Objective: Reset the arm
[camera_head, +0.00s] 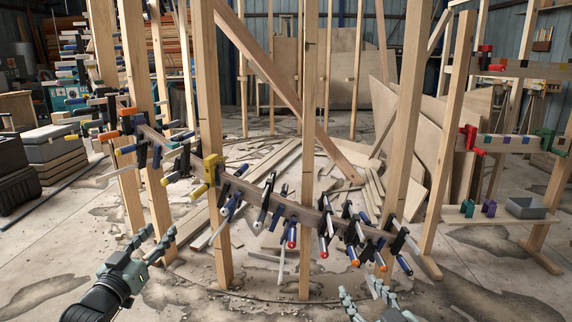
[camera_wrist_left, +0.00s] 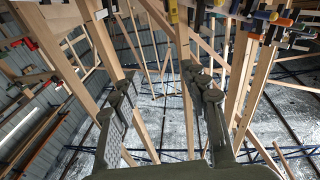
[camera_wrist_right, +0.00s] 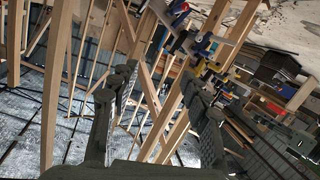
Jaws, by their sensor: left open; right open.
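My left gripper (camera_head: 151,246) is at the lower left of the head view, in front of the wooden posts. Its two fingers stand apart with nothing between them, and they also show in the left wrist view (camera_wrist_left: 155,95). My right gripper (camera_head: 368,294) is at the bottom edge of the head view, right of centre, and is partly cut off. In the right wrist view (camera_wrist_right: 155,95) its fingers are apart and empty. The curved stringer (camera_head: 290,208) runs across the upright posts with several clamps on it. Both grippers appear apart from it.
Upright wooden posts (camera_head: 307,150) stand close in front of me. Wood panels (camera_head: 425,125) lean behind on the right. A shelf with a grey bin (camera_head: 526,208) is at the right, and dark cases (camera_head: 18,160) are at the left. The floor at the lower right is mostly clear.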

